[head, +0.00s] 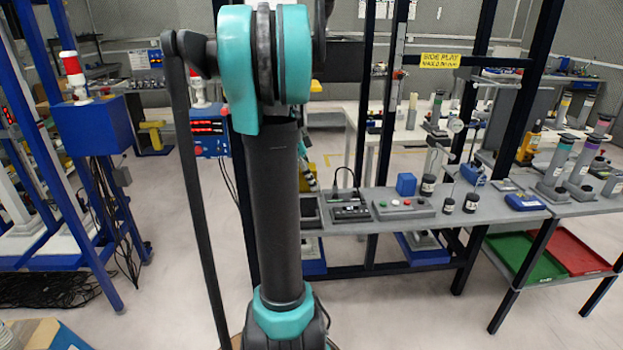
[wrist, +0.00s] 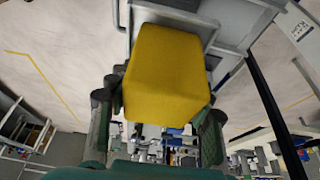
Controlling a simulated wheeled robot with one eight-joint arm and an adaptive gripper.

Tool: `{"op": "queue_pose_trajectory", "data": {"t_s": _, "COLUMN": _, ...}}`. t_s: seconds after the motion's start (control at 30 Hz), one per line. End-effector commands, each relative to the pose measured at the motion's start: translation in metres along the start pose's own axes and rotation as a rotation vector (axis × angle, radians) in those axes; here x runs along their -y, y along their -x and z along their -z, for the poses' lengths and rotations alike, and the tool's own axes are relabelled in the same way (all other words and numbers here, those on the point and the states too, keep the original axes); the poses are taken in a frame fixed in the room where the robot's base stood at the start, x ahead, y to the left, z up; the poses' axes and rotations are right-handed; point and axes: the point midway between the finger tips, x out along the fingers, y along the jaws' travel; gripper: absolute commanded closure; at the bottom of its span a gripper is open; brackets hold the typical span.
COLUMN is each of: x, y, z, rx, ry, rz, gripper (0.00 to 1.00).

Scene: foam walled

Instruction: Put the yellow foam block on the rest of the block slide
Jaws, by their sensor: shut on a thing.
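The yellow foam block (wrist: 165,70) fills the middle of the wrist view. My gripper (wrist: 158,108) is shut on it, with dark fingers along its left and right sides. A grey, frame-like structure (wrist: 228,18) shows behind the block at the top of the wrist view; I cannot tell whether it is the block slide or its rest. The block hides part of it. In the head view my arm fills the middle, and neither my gripper nor the held block can be made out there.
A grey bench (head: 487,208) right of my arm carries a button panel (head: 403,208), a blue block (head: 406,184) and several dark cylinders. Green (head: 527,256) and red (head: 568,250) trays sit low at right. A blue frame (head: 50,150) stands left. Floor between is open.

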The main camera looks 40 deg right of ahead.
Motion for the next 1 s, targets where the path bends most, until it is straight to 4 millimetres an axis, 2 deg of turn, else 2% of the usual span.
{"op": "queue_pose_trajectory", "data": {"t_s": 0.07, "x": 0.0, "y": -0.002, "z": -0.001, "rx": 0.0, "ry": 0.0, "rz": 0.0, "gripper": 0.78}}
{"op": "queue_pose_trajectory", "data": {"t_s": 0.1, "x": 0.0, "y": -0.002, "z": -0.001, "rx": 0.0, "ry": 0.0, "rz": 0.0, "gripper": 0.46}}
{"op": "queue_pose_trajectory", "data": {"t_s": 0.23, "x": 0.0, "y": -0.002, "z": -0.001, "rx": 0.0, "ry": 0.0, "rz": 0.0, "gripper": 0.29}}
{"op": "queue_pose_trajectory", "data": {"t_s": 0.53, "x": 0.0, "y": -0.001, "z": -0.001, "rx": 0.0, "ry": 0.0, "rz": 0.0, "gripper": 0.29}}
{"op": "queue_pose_trajectory", "data": {"t_s": 0.67, "x": 0.0, "y": 0.006, "z": 0.0, "rx": 0.0, "ry": 0.001, "rz": 0.0, "gripper": 0.29}}
{"op": "queue_pose_trajectory", "data": {"t_s": 0.77, "x": 0.0, "y": 0.02, "z": 0.0, "rx": 0.0, "ry": 0.002, "rz": 0.0, "gripper": 0.29}}
{"op": "queue_pose_trajectory", "data": {"t_s": 1.0, "x": 0.0, "y": 0.07, "z": 0.0, "rx": 0.0, "ry": 0.003, "rz": 0.001, "gripper": 0.29}}
